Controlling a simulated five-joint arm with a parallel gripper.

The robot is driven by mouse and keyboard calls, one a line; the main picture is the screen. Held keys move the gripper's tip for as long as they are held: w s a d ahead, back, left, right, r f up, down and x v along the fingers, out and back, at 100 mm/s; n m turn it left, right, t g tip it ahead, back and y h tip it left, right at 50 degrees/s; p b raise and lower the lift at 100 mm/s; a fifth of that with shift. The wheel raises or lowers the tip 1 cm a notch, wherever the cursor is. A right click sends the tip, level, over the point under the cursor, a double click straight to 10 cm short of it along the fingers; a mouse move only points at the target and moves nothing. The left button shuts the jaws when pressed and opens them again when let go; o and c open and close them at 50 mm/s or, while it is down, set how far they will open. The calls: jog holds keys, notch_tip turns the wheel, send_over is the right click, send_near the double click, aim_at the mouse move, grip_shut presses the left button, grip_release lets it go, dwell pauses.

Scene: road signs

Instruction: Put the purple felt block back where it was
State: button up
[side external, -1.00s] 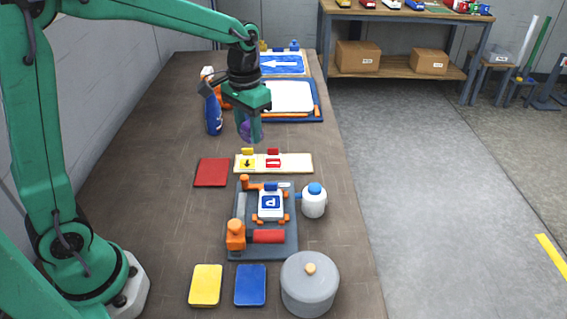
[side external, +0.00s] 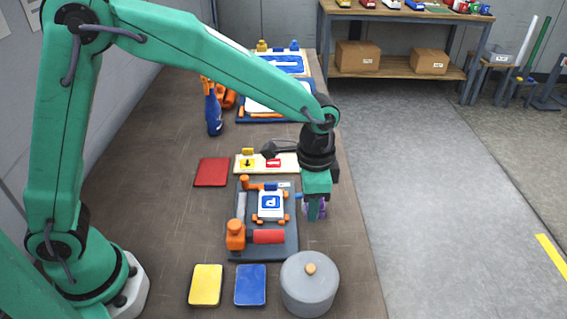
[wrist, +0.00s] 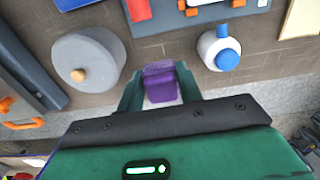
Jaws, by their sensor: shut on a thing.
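My gripper (side external: 315,212) is shut on the purple felt block (wrist: 159,83), which sits between the two green fingers in the wrist view. In the side view the block is mostly hidden by the fingers, with a little purple showing (side external: 322,209). The gripper is at the right side of the bench, just right of the dark tray (side external: 290,250) with the blue P sign (side external: 270,205). It covers most of the white bottle with a blue cap, which shows in the wrist view (wrist: 220,50) to the right of the block. I cannot tell the block's exact height.
A grey lidded pot (side external: 309,287) stands near the front right, left of the block in the wrist view (wrist: 88,62). Yellow (side external: 205,285), blue (side external: 250,285) and red (side external: 212,172) pads lie on the bench. A blue spray bottle (side external: 213,110) stands further back. The bench's left side is clear.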

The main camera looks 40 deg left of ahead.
jog(key=shift+s+d+f, duration=0.1)
jog(key=shift+d, duration=0.2)
send_over(309, 245)
jog(key=shift+f, duration=3.15)
jog(key=shift+f, duration=0.1)
jog(key=shift+f, duration=1.75)
jog(key=shift+f, duration=0.15)
jog(key=o, duration=0.9)
